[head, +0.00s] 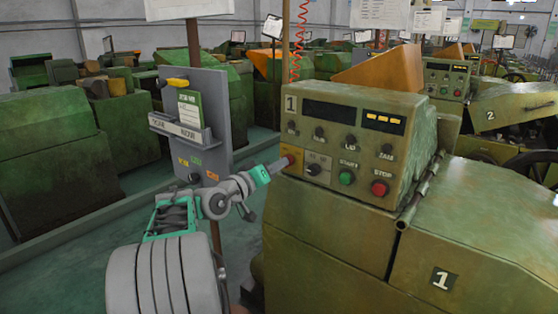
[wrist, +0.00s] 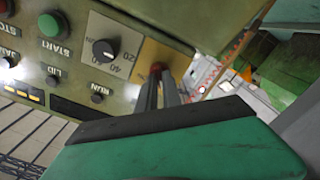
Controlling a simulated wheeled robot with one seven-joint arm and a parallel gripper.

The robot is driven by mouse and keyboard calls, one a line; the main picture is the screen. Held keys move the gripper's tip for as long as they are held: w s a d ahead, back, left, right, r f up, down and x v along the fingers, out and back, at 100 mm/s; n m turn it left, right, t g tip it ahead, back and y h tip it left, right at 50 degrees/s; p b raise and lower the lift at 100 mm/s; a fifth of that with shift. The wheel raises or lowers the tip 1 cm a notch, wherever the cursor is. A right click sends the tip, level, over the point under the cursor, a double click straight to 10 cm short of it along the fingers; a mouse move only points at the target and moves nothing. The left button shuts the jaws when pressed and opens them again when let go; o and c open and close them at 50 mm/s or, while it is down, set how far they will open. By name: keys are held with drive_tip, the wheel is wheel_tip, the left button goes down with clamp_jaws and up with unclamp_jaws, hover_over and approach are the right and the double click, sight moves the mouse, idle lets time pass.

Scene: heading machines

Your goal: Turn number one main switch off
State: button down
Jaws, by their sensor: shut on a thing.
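The green machine marked 1 (head: 330,210) carries a control panel with a yellow plate at its left end. On that plate sits a small red main switch knob (head: 290,158), which also shows in the wrist view (wrist: 157,68). My gripper (head: 279,165) reaches in from the left with its fingers at the knob. In the wrist view my gripper (wrist: 160,82) has its thin grey fingers closed on the knob, hiding part of it. The knob's turned position is too small to read.
Right of the knob are a black dial (head: 313,169), a green START button (head: 346,178) and a red STOP button (head: 379,188). Machine 2 (head: 500,110) is behind at right.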

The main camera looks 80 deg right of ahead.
drive_tip(key=shift+f+n+p, duration=0.3)
drive_tip(key=shift+n+p, duration=0.05)
drive_tip(key=shift+n, duration=0.25)
drive_tip(key=shift+s, duration=0.1)
drive_tip(key=c, duration=1.5)
unclamp_jaws()
drive_tip(key=shift+r, duration=0.2)
drive_tip(key=shift+a, duration=0.1)
drive_tip(key=v, duration=0.7)
drive_tip(key=shift+w+a+b, duration=0.25)
drive_tip(key=shift+a+b, duration=0.05)
drive_tip(key=shift+a, duration=0.05)
